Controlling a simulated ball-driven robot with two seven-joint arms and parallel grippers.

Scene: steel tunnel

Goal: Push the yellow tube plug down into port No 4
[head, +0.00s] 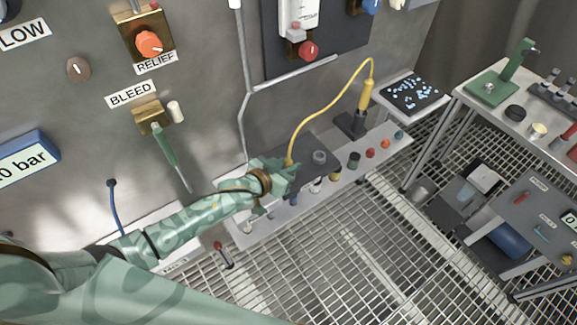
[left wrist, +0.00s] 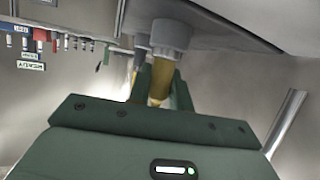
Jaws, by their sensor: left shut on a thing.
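The yellow tube plug (head: 289,161) is in my left gripper (head: 284,174), which is shut on it at the shelf by the wall. Its yellow tube arcs up to a yellow-handled tool on a black stand. In the left wrist view, the plug (left wrist: 161,82) is between the fingers of my left gripper (left wrist: 155,88), its end by a grey round collar (left wrist: 170,35). I cannot tell whether it is seated. A dark block (head: 309,149) with a grey round fitting (head: 320,157) is just right of the gripper. No port number is readable. My right gripper is not in view.
The yellow-handled tool (head: 366,95) stands upright at the back. Several coloured caps, including a red one (head: 371,153), line the shelf to the right. The BLEED lever (head: 166,148) hangs above my left forearm. Open grating (head: 340,240) lies in front.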

